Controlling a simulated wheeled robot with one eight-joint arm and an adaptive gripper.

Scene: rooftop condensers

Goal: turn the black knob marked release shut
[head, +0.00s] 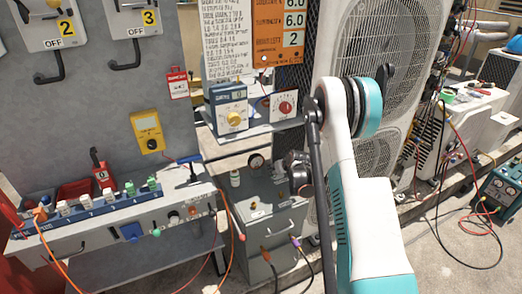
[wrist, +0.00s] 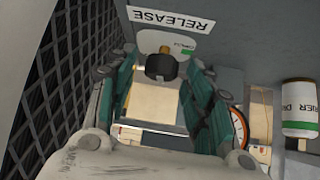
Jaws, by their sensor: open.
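The black knob (wrist: 161,66) shows in the wrist view on a pale mount with a small green label. A white sign reading RELEASE (wrist: 171,19) appears upside down beside it. My gripper (wrist: 158,60) is open, and its green-padded fingers lie to the left and right of the knob in the picture. I cannot tell whether either finger touches it. No object is held. In the head view my gripper (head: 298,172) is small and dark, above the grey cabinet (head: 262,208) and partly covered by my arm. I cannot make out the knob there.
A white canister (wrist: 301,108) and an orange-rimmed gauge (wrist: 239,126) lie right of the fingers. Dark mesh (wrist: 45,85) runs close on the left. A shelf with a red-dial box (head: 284,105) is above the cabinet. A tall condenser (head: 390,50) stands behind my arm.

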